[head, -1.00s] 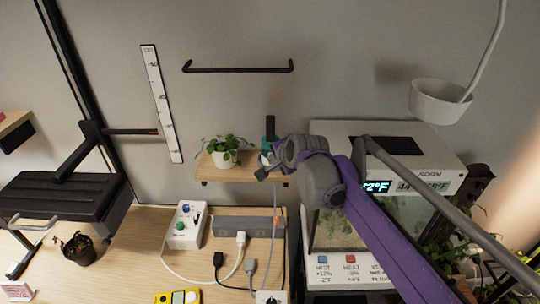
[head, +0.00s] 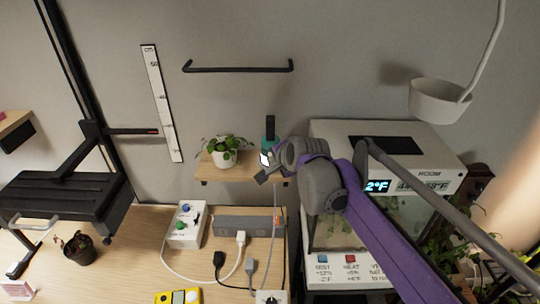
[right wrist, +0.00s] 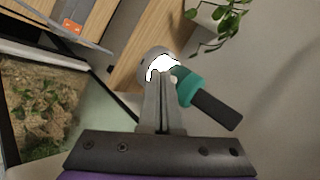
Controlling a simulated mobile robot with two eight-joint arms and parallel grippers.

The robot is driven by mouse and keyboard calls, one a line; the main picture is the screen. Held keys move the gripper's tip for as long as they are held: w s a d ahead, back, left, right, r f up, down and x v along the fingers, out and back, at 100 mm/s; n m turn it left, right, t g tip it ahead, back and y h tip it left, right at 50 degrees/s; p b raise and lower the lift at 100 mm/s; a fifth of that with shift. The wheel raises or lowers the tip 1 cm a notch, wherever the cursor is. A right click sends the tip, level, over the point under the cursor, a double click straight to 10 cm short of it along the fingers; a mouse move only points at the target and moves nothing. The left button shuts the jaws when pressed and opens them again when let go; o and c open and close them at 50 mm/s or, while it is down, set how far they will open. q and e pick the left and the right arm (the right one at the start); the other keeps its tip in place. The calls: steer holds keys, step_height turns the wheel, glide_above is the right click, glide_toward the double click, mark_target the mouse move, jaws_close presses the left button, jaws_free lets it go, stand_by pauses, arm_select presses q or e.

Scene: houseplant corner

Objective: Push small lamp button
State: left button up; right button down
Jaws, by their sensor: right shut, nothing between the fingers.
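The small lamp (head: 270,145) stands at the right end of the small wall shelf, with a teal part and a black upright part. In the right wrist view the lamp (right wrist: 187,88) shows its teal collar, black end and a round grey head with a glowing white face. My right gripper (head: 261,177) is at the front of the lamp, over the shelf's right end. In the right wrist view its fingers (right wrist: 160,76) are shut with nothing between them, tips overlapping the lower edge of the glowing face. Contact cannot be told. The button is not distinguishable. My left gripper is not in view.
A potted plant (head: 222,156) stands just left of the lamp on the shelf (head: 220,176). A white-topped terrarium (head: 335,132) is to the right, behind my right arm. Below are a control box (head: 186,228), a power strip (head: 240,225) and cables on the table.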

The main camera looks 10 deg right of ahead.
steer(key=shift+s, duration=0.1)
steer(key=shift+s+a, duration=0.2)
steer(key=shift+s, duration=0.75)
steer(key=shift+s+a, duration=0.2)
steer(key=shift+s, duration=0.75)
steer(key=shift+s+a, duration=0.2)
steer(key=shift+s, duration=0.75)
